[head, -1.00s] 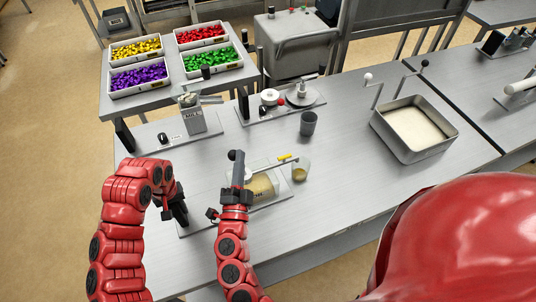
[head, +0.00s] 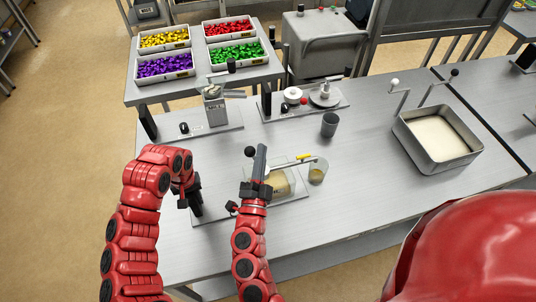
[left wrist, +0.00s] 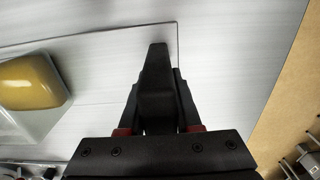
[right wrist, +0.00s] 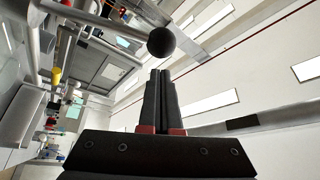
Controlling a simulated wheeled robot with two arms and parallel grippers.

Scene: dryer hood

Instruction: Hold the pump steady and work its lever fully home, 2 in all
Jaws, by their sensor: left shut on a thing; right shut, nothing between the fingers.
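The pump (head: 283,181) is a clear body with tan-yellow contents on a flat plate; its amber part (left wrist: 32,82) shows at left in the left wrist view. Its lever ends in a black ball (head: 250,151). My left gripper (head: 194,206) is low at the plate's left end, shut on a dark upright block (left wrist: 155,75). My right gripper (head: 261,150) is shut and empty, fingers pointing up close beside the ball. In the right wrist view the ball (right wrist: 161,42) is just beyond the fingertips; contact is unclear. My right arm partly hides the pump.
A small beaker (head: 318,172) with tan contents stands at the pump's yellow-marked spout (head: 304,157). A grey cup (head: 329,124) and a metal tray (head: 440,143) are to the right. Other devices (head: 213,104) stand behind. The table front right of the pump is clear.

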